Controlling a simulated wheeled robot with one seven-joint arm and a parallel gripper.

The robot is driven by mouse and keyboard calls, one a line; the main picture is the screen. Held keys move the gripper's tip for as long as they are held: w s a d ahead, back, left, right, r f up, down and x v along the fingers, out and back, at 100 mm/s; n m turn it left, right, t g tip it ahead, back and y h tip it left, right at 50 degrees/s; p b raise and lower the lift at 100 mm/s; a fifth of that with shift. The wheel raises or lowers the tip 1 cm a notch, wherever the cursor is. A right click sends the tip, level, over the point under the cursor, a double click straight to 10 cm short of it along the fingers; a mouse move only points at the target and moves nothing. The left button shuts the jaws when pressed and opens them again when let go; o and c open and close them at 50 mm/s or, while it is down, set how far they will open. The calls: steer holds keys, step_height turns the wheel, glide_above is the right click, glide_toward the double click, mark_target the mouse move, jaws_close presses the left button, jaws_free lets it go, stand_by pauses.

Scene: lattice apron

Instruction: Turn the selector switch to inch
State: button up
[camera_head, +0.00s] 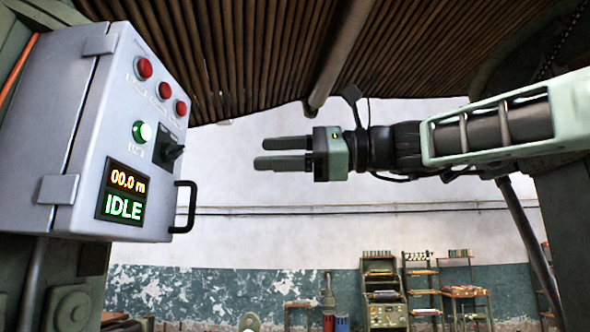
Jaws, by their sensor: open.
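The selector switch (172,153) is a black knob on the right part of a grey control box's front face, below the red buttons. Its handle sticks out to the right; its labels are too small to read. The control box (75,130) stands at the left, with a display (124,193) reading "00.0 m" and "IDLE". My gripper (258,153) is open and empty, its two fingers pointing left toward the switch. In the picture there is a gap between the fingertips and the switch.
Several red buttons (144,68) and a lit green button (142,132) sit near the switch. A black handle (190,207) juts from the box's right edge, below the switch. A ribbed brown apron (235,50) hangs above. Shelves (383,290) stand far back.

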steer(key=shift+s+d+b, duration=0.15)
steer(key=shift+d+b, duration=0.15)
steer(key=shift+d, duration=1.15)
